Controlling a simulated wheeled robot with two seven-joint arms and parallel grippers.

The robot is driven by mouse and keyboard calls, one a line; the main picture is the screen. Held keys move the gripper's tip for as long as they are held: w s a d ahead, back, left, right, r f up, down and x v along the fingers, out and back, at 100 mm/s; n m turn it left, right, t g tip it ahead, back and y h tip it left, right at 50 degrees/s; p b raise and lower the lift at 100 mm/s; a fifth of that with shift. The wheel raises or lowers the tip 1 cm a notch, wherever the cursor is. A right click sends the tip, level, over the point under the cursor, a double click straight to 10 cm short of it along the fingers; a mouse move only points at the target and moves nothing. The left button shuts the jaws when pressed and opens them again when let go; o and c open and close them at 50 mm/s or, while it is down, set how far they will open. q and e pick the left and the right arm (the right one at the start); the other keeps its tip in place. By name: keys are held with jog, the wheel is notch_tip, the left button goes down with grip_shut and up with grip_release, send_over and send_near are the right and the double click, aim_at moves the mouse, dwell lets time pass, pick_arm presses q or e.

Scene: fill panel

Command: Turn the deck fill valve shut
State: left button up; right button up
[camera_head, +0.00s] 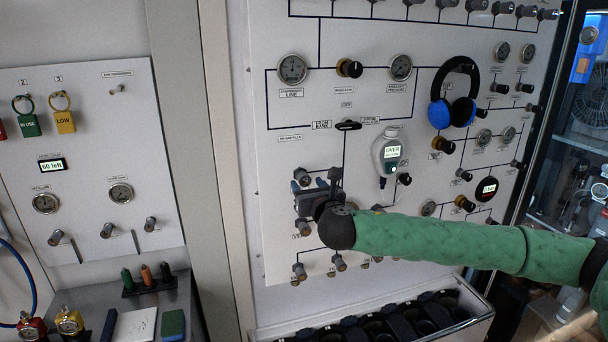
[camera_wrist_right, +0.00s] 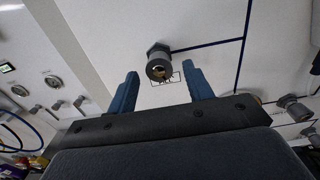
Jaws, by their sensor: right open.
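No label I can read names the deck fill valve, so I cannot tell which fitting it is. My right gripper (camera_head: 318,184) is at the lower left of the big white panel (camera_head: 285,225). Its two blue fingers also show in the right wrist view (camera_wrist_right: 159,80), open and apart. A grey round fitting with a brassy centre (camera_wrist_right: 158,66) appears between the fingertips, beyond or level with them; I cannot tell whether they touch it. Its label is partly hidden. In the head view my gripper and green-sleeved arm hide that part of the panel. My left gripper is not seen.
Blue headphones (camera_head: 455,95) and a grey handheld meter (camera_head: 389,157) hang on the panel near my arm. A black selector knob (camera_head: 347,126) sits above the gripper. A black-slotted tray (camera_head: 476,318) juts out below. A smaller panel (camera_head: 95,90) stands left.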

aim_at(305, 182)
jog(key=shift+p+x, duration=0.8)
jog(key=shift+x, duration=1.1)
jog(key=c, duration=0.9)
